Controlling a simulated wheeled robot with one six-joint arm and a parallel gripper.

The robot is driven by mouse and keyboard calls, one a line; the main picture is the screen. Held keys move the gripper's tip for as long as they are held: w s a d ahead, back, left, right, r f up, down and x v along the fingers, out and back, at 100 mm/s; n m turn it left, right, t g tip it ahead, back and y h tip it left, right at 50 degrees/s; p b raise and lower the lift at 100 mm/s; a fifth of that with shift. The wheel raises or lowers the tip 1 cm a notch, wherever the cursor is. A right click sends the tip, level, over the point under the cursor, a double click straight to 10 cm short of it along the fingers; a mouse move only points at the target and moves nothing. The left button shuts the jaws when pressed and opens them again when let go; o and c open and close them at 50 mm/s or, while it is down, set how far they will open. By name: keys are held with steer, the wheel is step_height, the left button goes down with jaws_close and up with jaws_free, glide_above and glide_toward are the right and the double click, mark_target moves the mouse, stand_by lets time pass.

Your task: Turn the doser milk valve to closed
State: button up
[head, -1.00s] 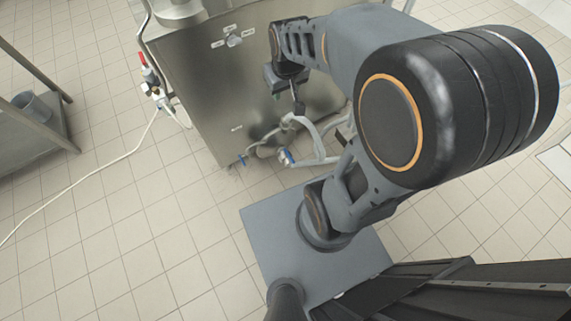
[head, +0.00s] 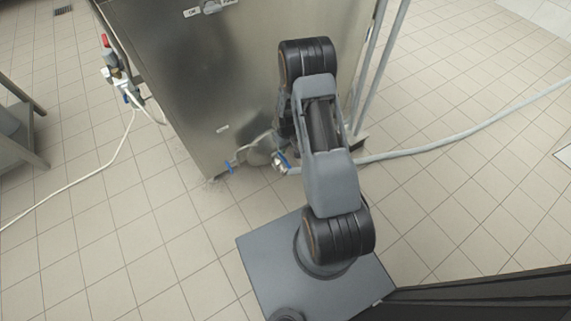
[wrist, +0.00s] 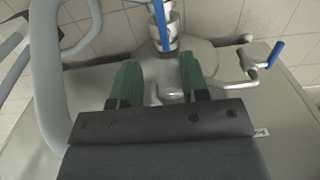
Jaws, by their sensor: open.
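Two valves with blue handles sit low on the steel machine, and no label here tells which is the doser milk valve. One valve (head: 282,163) has a hose on it; its blue handle (wrist: 160,22) points up the wrist picture, just beyond and between my fingertips. The other valve, to the left in the head view (head: 229,167), shows at the right in the wrist view (wrist: 275,54). My gripper (wrist: 161,72) has two green fingers spread apart with nothing clearly held between them. I cannot tell whether they touch the nearer valve. My arm hides the gripper in the head view.
The steel machine (head: 200,90) stands upright ahead. A pale hose (head: 450,138) runs right across the tiled floor, and hoses (wrist: 45,70) loop at the wrist view's left. A red-topped fitting (head: 110,60) is on the machine's left. Open floor lies left and right.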

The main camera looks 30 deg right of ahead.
mark_target(287, 163)
step_height(287, 163, down, 12)
steer(key=b, duration=0.3)
steer(key=shift+r+b, duration=0.25)
steer(key=shift+b, duration=0.05)
steer(key=shift+c, duration=0.2)
jaws_close()
